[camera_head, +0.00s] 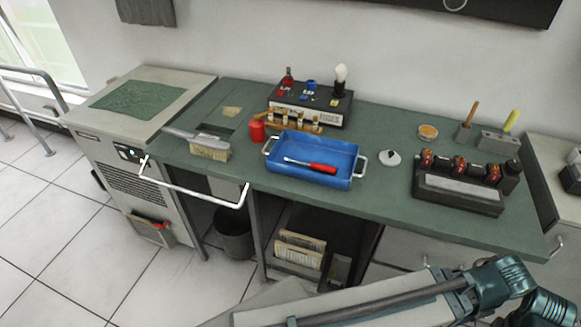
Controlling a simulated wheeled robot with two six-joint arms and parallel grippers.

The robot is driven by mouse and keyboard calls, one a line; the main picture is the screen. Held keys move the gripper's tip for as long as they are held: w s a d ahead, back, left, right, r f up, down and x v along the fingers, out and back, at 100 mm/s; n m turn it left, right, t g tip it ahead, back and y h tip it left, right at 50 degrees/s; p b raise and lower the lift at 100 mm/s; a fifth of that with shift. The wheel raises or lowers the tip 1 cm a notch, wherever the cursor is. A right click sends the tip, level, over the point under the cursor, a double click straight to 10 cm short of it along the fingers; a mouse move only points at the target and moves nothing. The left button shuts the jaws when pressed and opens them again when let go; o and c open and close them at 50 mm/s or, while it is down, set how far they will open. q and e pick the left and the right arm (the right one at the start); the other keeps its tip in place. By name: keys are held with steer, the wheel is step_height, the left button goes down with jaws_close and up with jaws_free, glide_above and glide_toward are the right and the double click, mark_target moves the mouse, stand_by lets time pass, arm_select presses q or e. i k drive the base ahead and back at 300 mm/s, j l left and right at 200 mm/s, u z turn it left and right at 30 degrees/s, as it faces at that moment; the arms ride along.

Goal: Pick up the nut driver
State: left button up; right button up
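A tool with a red handle (322,168) and a thin metal shaft pointing left lies in a blue tray (310,184). It looks like the nut driver, though its tip is too small to make out. The tray has a metal handle at each end and sits on the green bench top, near its front edge. Neither of my grippers shows. Part of my arm crosses the bottom right, away from the tray.
Left of the tray are a red cup (257,131) and a brush-like block (209,151). A device with knobs (312,103) stands behind it. A white knob-like piece (390,158) and a black rack (457,191) are to the right. A white rail (190,191) juts from the bench front.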

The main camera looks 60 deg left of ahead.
mark_target(316, 166)
steer(key=k+l+u, duration=0.15)
steer(key=u, duration=1.65)
